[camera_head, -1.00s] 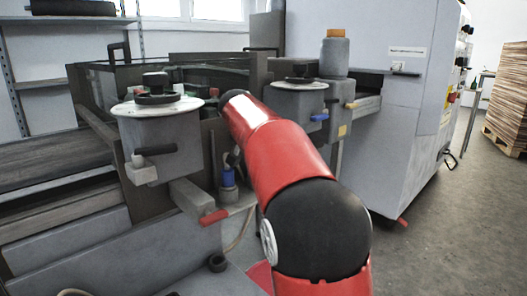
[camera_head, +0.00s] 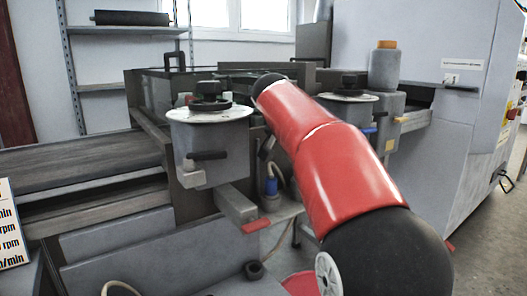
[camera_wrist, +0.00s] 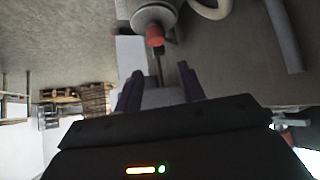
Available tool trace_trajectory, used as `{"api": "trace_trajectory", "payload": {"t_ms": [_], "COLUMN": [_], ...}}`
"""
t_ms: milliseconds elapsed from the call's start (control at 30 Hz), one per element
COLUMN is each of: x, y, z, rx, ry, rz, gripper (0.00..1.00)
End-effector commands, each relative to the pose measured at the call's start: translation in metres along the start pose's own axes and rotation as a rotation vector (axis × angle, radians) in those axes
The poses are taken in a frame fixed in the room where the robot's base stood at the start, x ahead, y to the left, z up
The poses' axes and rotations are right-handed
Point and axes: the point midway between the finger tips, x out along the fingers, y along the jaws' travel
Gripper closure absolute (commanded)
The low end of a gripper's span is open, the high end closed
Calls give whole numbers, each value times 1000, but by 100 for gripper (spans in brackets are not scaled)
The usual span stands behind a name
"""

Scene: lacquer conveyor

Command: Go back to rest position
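My gripper (camera_wrist: 160,88) shows in the wrist view. Its two dark purple fingers stand apart, with nothing clearly held between them. In the head view my red arm reaches forward to the conveyor machine (camera_head: 120,240), and the gripper end is hidden behind it. The wrist view is tilted and shows a red knob on a grey rounded part (camera_wrist: 155,35) beyond the fingertips. The fingers look apart from it, though the distance is hard to tell.
Grey pots with round lids (camera_head: 208,140) and (camera_head: 347,97) stand on the machine close to my arm. A large grey cabinet (camera_head: 430,60) is at the right, a shelf (camera_head: 125,31) at the back left. Open floor (camera_head: 490,250) lies at the right.

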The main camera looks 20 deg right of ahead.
Motion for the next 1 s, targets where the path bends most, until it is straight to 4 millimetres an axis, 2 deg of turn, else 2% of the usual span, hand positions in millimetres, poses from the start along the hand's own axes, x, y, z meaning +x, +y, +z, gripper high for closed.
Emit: {"api": "trace_trajectory", "payload": {"t_ms": [167, 267, 367, 533, 700, 833, 900, 1000], "x": [-6, -16, -32, -55, -63, -62, -61, -60], "y": [7, 20, 42, 82, 119, 138, 144, 148], "z": [10, 34, 77, 175, 274, 329, 348, 362], "rx": [-27, -86, -184, -369, -519, -594, -617, -635], "ry": [-17, -54, -110, -195, -248, -267, -271, -274], "rz": [-17, -52, -116, -250, -373, -436, -457, -473], "gripper": [60, 60, 60, 60, 60, 60, 60, 60]}}
